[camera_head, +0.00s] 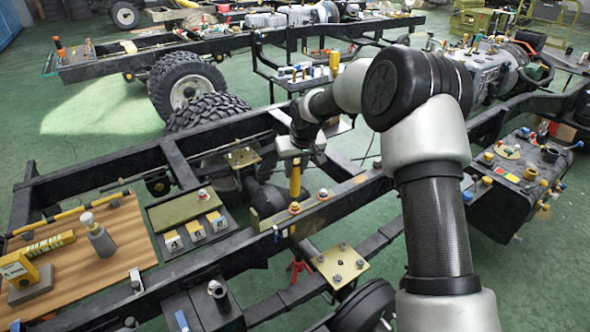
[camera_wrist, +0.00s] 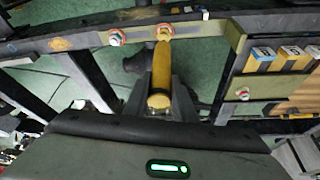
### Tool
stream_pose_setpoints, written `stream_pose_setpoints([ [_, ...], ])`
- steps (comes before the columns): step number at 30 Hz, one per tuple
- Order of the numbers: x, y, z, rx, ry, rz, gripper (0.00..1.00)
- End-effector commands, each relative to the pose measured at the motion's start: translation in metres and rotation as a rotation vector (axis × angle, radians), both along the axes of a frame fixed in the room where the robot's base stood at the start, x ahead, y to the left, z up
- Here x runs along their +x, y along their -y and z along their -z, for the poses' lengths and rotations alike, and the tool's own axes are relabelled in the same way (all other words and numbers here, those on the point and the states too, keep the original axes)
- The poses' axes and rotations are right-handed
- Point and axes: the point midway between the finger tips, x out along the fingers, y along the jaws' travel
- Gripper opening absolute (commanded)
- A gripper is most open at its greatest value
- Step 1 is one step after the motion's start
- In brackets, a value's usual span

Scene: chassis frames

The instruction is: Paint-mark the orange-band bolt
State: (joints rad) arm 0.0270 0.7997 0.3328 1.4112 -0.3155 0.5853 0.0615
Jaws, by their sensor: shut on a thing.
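My gripper (camera_head: 294,160) is shut on a yellow paint marker (camera_head: 295,182), which points down. The marker also shows in the middle of the wrist view (camera_wrist: 161,70). Its lower end is at the orange-band bolt (camera_head: 294,208) on the dark frame rail; I cannot tell whether they touch. In the wrist view the orange-band bolt (camera_wrist: 164,32) shows just beyond the marker's far end. A bolt with a red band (camera_head: 322,194) stands beside it on the same rail and shows at left in the wrist view (camera_wrist: 116,38).
A green plate (camera_head: 170,212) with another bolt (camera_head: 203,194) and numbered yellow blocks (camera_head: 196,231) lies left of the rail. A wooden board (camera_head: 130,250) with a spray can (camera_head: 98,238) is further left. A yellowish bolted plate (camera_head: 325,268) sits in front.

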Motion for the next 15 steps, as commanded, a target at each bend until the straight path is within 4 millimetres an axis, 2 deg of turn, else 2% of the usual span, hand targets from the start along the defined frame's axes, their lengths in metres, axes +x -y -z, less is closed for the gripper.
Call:
stream_pose_setpoints([
  [7, 0.0, 0.0, -0.005, 0.0, 0.001, 0.0, 0.01],
  [15, 0.0, 0.0, -0.035, 0.0, 0.0, 0.001, 0.01],
])
